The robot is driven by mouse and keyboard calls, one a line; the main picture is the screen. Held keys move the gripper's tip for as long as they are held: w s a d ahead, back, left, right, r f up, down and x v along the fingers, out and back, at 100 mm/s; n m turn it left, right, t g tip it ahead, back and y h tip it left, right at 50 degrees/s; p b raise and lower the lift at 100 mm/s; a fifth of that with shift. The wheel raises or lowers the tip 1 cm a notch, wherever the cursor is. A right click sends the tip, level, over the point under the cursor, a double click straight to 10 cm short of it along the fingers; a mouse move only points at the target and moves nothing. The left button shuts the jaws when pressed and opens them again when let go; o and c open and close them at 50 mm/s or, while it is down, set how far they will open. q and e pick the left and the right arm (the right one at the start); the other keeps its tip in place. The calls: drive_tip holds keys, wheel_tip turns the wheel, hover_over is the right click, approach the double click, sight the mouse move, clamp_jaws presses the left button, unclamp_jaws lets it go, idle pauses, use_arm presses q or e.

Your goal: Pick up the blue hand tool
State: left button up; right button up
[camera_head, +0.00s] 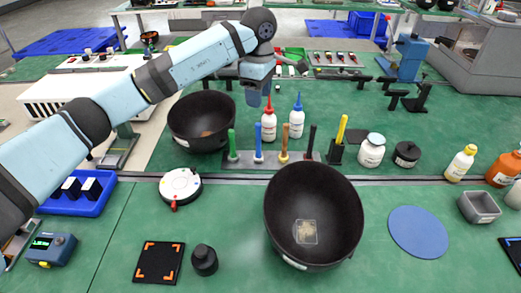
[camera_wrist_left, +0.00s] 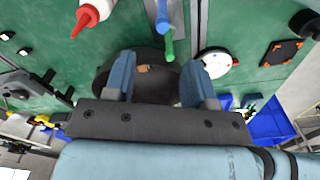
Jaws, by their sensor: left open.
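The blue hand tool (camera_head: 258,140) stands upright in a grey rack (camera_head: 245,161), between a green tool (camera_head: 232,140) and an orange one (camera_head: 284,142). My left gripper (camera_head: 260,95) hangs above and behind the rack in the head view, near the two bottles, apart from the tool. In the left wrist view its two fingers (camera_wrist_left: 158,68) are spread with nothing held between them. Beyond the fingertips in that view are the blue tool (camera_wrist_left: 163,16) and the green tool (camera_wrist_left: 168,46). My right gripper is not in view.
A red-capped bottle (camera_head: 268,125) and a blue-capped bottle (camera_head: 297,122) stand just behind the rack. A black bowl (camera_head: 185,135) is left of it, and a larger black bowl (camera_head: 288,230) stands in front. A black tool (camera_head: 311,140) and yellow tool (camera_head: 341,130) stand to the right.

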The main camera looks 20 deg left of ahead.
use_arm(q)
hover_over(258, 153)
drive_tip(key=f, duration=1.2)
drive_tip(key=shift+w+f, duration=0.35)
drive_tip(key=shift+w, duration=0.05)
clamp_jaws()
